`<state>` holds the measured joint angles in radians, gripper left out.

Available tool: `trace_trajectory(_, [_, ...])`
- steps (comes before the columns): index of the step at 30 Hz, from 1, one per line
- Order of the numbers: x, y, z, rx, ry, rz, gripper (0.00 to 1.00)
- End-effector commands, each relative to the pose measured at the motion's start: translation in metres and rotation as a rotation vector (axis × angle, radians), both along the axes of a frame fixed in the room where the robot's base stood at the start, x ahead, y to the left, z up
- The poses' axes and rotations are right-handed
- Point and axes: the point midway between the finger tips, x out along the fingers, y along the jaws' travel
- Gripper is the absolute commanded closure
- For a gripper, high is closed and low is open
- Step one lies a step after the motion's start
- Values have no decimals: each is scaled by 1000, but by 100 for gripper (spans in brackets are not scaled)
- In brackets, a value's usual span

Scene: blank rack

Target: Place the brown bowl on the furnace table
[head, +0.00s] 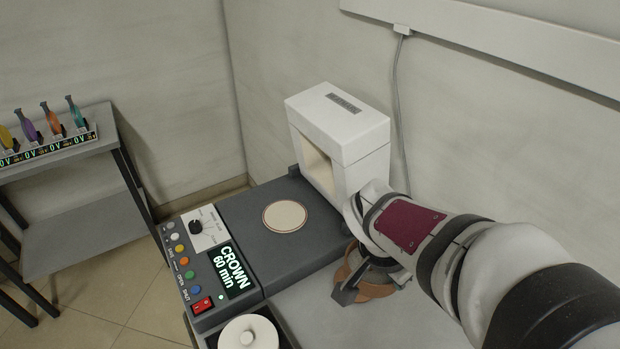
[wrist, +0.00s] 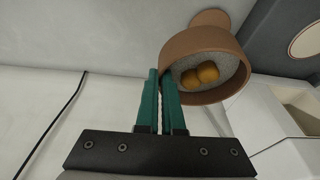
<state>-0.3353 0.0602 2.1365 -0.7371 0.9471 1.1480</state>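The brown bowl (head: 352,268) is beside the white furnace, partly hidden under my gripper in the head view. In the wrist view the bowl (wrist: 205,42) has a tab-like handle and holds grey grains with two orange-brown pieces. My gripper (wrist: 161,73) has its teal fingers close together with a narrow gap, at the bowl's left wall, and appears shut on that wall. In the head view my gripper (head: 345,292) is at the bowl's near side. I cannot tell whether the bowl is lifted. The furnace's round cream table (head: 285,216) is bare, left of the bowl.
The white furnace (head: 340,140) stands open-fronted behind the round table. A control panel (head: 208,260) reads CROWN 60 min. A rack of coloured tools (head: 48,140) is on a side shelf at the left.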

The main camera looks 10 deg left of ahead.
Motion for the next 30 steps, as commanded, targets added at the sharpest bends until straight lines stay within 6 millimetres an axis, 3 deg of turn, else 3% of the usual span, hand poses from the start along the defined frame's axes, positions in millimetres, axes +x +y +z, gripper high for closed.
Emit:
trace_trajectory(3, [3, -10, 20, 2, -7, 178, 100])
trace_trajectory(12, [5, -25, 51, 0, -3, 493, 100])
trace_trajectory(30, [8, -37, 78, -2, 1, 753, 100])
